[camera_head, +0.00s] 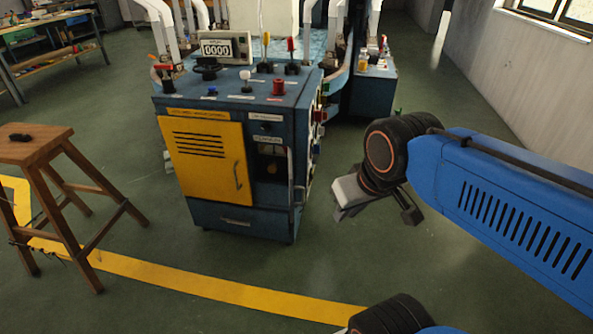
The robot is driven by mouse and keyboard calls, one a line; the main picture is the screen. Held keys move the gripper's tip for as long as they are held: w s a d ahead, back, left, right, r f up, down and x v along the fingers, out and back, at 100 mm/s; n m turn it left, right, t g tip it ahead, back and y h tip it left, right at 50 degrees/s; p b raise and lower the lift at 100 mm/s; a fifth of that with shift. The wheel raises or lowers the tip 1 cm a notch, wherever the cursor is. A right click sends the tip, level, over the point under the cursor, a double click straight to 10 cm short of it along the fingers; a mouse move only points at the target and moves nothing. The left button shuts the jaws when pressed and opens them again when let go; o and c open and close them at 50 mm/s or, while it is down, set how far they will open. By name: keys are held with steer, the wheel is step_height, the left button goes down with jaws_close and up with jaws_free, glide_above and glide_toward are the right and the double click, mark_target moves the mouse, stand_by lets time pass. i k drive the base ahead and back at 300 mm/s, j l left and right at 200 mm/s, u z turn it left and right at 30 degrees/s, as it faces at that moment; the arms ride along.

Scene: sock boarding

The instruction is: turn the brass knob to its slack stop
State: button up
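A blue machine cabinet (240,218) stands at the centre, with a yellow louvred door (205,158) on its front. I cannot clearly pick out the brass knob. A small orange-brown spot (271,168) shows in the dark recess right of the door, too small to identify. Several small coloured controls line the cabinet's right side. My gripper (378,207) is in the air right of the cabinet, apart from it. Its fingers are seen at an angle and partly hidden by the wrist, so its opening is unclear. Nothing visible is held in it.
A counter reading 0000 (216,49) and levers stand on the cabinet top. A wooden stool (36,148) with a small black object on it is at the left. A second blue unit (374,95) is behind right. Green floor with a yellow stripe (200,287) is clear in front.

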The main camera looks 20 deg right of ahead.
mark_target(272, 167)
steer(key=i+z, duration=0.65)
steer(key=i+l+u, duration=0.6)
steer(key=l+u, duration=0.25)
steer(key=i+l+u, duration=0.1)
steer(key=u, duration=0.25)
steer(key=l+u, duration=0.3)
steer(key=k+j, duration=0.1)
steer(key=j+z, duration=0.5)
steer(key=k+j+z, duration=0.2)
steer(key=j, duration=0.2)
steer(key=j+z, duration=0.15)
steer(key=j, duration=0.25)
steer(key=k+j+z, duration=0.2)
steer(key=j, duration=0.2)
steer(key=k+j+z, duration=0.2)
steer(key=j, duration=0.15)
